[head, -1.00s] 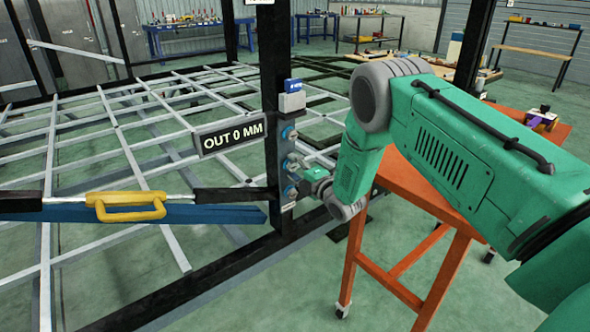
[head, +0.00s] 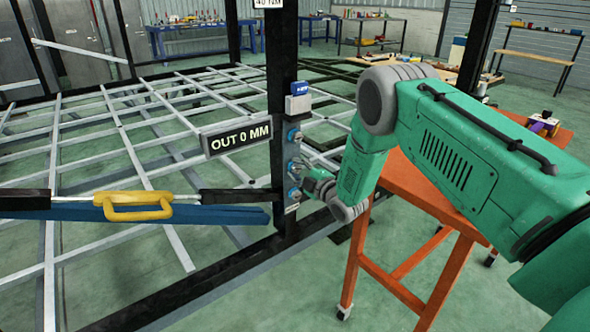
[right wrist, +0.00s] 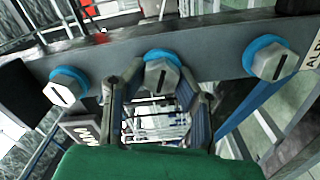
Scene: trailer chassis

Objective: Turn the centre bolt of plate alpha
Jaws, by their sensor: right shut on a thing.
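Plate alpha (head: 294,150) is a grey upright plate on a black post. In the right wrist view it runs across the top, with a partly cut-off ALPHA label (right wrist: 314,48) at its right end. It carries three hex bolts with blue collars and dark slots. The centre bolt (right wrist: 160,74) sits between the two outer ones. My right gripper (right wrist: 160,92) has its fingers on either side of the centre bolt and is shut on it. In the head view my right gripper (head: 308,174) reaches the plate from the right. My left gripper is not in view.
A sign reading OUT 0 MM (head: 237,137) is left of the post. An orange trolley (head: 432,203) stands under my right arm. A metal lattice frame (head: 150,129) spreads behind.

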